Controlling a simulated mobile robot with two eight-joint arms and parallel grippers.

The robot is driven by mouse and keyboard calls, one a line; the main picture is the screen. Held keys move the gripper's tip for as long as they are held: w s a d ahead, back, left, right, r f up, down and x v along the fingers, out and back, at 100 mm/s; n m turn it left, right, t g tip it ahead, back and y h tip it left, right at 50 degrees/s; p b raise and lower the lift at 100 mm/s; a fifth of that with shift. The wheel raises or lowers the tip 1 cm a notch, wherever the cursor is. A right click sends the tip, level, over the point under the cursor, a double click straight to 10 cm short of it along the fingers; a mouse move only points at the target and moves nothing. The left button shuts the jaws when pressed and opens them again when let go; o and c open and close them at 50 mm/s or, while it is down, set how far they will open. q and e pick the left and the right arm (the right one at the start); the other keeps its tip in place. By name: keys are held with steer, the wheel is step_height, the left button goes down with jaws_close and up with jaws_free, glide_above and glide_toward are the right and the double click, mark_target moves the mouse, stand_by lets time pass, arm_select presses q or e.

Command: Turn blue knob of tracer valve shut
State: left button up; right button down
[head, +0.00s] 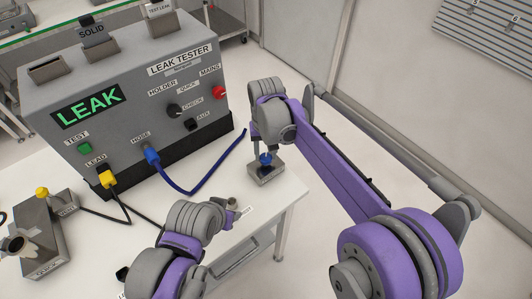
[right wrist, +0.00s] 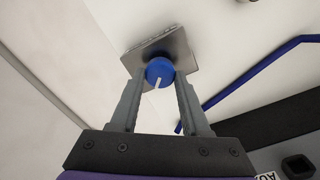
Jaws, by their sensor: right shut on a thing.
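The tracer valve is a small grey metal block (head: 266,174) with a blue knob (head: 265,158) on top, near the table's right back corner. My right gripper (head: 265,151) comes down from above and is shut on the blue knob. In the right wrist view the knob (right wrist: 160,71) sits between the two fingertips, with its white pointer line toward the gripper's palm, slightly left. The valve's metal plate (right wrist: 165,48) shows behind it. My left gripper (head: 233,206) is low over the table's front right part; its fingers are mostly hidden by its own wrist.
A grey leak tester (head: 130,85) with a green LEAK display stands left of the valve. A blue hose (head: 195,188) runs from it toward the valve. A grey fixture with a yellow knob (head: 42,192) stands at the left. The table edge (head: 285,222) is close on the valve's right.

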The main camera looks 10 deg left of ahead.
mark_target(265, 157)
steer(key=n, duration=0.4)
steer(key=shift+n, duration=0.3)
steer(key=shift+s+n+b, duration=0.1)
steer(key=shift+n+b, duration=0.3)
steer(key=shift+n, duration=1.6)
steer(key=shift+c, duration=1.9)
jaws_free()
step_height(265, 157, up, 11)
steer(key=shift+p, duration=0.3)
